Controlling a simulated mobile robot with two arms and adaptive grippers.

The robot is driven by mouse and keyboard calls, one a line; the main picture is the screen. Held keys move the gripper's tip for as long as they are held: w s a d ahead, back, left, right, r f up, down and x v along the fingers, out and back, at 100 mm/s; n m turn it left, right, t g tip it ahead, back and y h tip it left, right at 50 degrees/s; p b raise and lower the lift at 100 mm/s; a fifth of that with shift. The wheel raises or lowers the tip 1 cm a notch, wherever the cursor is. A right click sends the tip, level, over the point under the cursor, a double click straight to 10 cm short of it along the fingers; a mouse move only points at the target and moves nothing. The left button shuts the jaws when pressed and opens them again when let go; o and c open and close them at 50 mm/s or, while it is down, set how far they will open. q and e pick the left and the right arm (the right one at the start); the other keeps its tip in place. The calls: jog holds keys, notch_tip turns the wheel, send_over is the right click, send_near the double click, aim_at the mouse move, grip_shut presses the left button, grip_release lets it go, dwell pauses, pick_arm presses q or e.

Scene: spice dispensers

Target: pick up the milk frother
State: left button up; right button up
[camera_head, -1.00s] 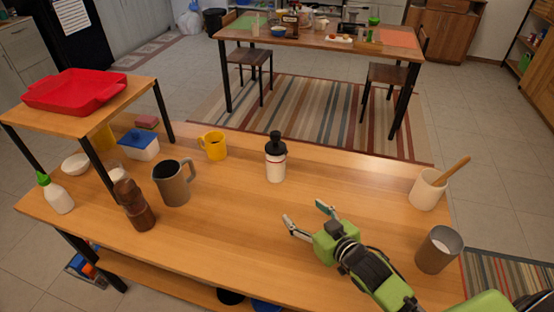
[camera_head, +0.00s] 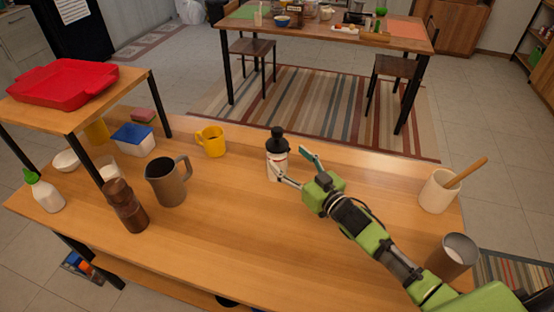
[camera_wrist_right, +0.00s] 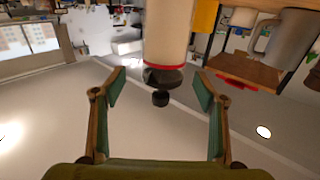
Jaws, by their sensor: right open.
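A white upright bottle-like thing with a black top and a thin red band, which I take for the milk frother (camera_head: 277,145), stands on the wooden table towards its far edge. My right gripper (camera_head: 290,162) is open, with its fingers at the frother's near right side. In the right wrist view, which looks upside down, the frother (camera_wrist_right: 165,45) lies between the two fingers of the open gripper (camera_wrist_right: 159,82), just beyond the tips. A gap shows on both sides of it. One finger partly covers the frother's lower body in the head view. My left gripper is not in view.
A yellow mug (camera_head: 212,142), a grey pitcher (camera_head: 168,182) and a brown mill (camera_head: 125,206) stand to the left. A white crock (camera_head: 438,192) and a metal cup (camera_head: 452,257) stand at the right. The table's front middle is clear.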

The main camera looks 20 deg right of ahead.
aim_at(277, 150)
jog(key=shift+a+p+x, duration=0.15)
jog(key=shift+p+x, duration=0.1)
jog(key=shift+x, duration=1.2)
jog(key=shift+a+p+x, duration=0.15)
jog(key=shift+p+x, duration=0.1)
jog(key=shift+x, duration=1.2)
jog(key=shift+s, duration=0.15)
jog(key=c, duration=1.5)
